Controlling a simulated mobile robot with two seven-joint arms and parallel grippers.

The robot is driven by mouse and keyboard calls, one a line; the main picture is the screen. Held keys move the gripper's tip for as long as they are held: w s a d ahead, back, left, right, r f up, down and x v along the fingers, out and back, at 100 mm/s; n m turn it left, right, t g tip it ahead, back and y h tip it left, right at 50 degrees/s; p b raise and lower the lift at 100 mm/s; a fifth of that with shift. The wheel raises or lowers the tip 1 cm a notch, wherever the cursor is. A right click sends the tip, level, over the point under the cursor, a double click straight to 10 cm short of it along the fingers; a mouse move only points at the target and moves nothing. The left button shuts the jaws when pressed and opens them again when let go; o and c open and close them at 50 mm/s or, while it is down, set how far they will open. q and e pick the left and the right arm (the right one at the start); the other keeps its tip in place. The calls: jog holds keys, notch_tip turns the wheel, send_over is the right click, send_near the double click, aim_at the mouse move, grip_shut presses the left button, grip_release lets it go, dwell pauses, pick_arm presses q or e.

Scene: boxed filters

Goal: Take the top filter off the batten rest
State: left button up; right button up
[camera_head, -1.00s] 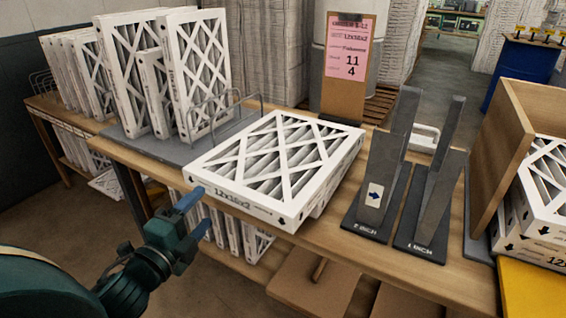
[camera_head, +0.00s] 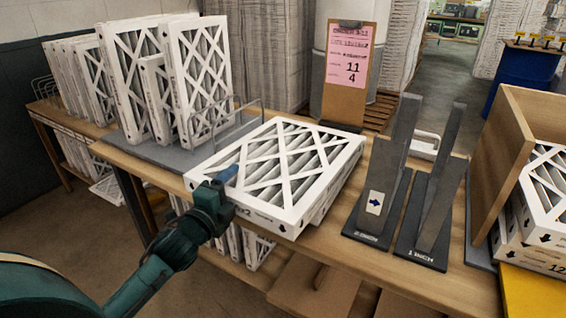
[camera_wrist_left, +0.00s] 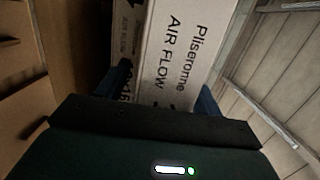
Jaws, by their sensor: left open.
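The top filter (camera_head: 275,165), a white-framed pleated panel with a crossed lattice, lies flat on a second filter (camera_head: 322,212) near the front edge of the bench. Battens under the stack are hidden. My left gripper (camera_head: 222,180) is open at the near left corner of the top filter, covering part of its printed edge. In the left wrist view the open fingers (camera_wrist_left: 165,92) stand either side of a printed filter edge (camera_wrist_left: 185,45) reading AIR FLOW; a second printed edge (camera_wrist_left: 127,30) lies beside it. Contact cannot be told. My right gripper is not in view.
Upright filters (camera_head: 200,80) stand in a wire rack at the back left. A clipboard with a pink card (camera_head: 348,55) stands behind the stack. Dark angled stands (camera_head: 437,205) and a wooden divider (camera_head: 500,150) are to the right.

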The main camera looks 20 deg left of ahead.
pick_arm(q)
jog(key=shift+w, duration=0.2)
jog(key=shift+c, duration=0.5)
jog(key=c, duration=1.1)
